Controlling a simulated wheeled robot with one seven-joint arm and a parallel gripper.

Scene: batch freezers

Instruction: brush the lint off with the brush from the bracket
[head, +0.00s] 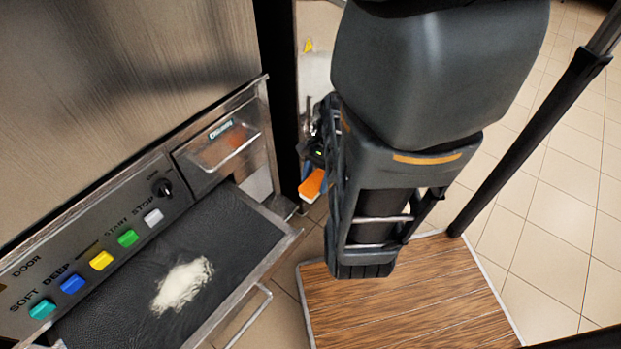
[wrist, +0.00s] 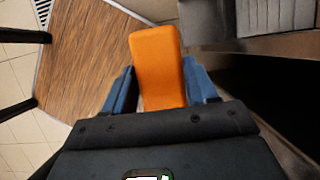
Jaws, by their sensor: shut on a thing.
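My gripper (wrist: 162,92) is shut on an orange block-shaped thing, apparently the brush (wrist: 157,58), held between its blue fingers. Its bristles are not visible. In the head view the brush (head: 312,184) shows as an orange patch left of my arm, which hides most of my gripper. The lint (head: 182,284) is a pale, fluffy patch on the dark surface of a pulled-out drawer (head: 233,232) below the button panel. The brush is to the right of the drawer, apart from the lint. I cannot make out the bracket.
The machine's panel has a black knob (head: 162,188) and several coloured buttons. A clear-fronted compartment (head: 222,140) sits beside them. The drawer's metal handle (head: 252,318) sticks out. A brown wood-patterned platform (head: 400,310) lies below my arm, with tiled floor (head: 555,215) to the right.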

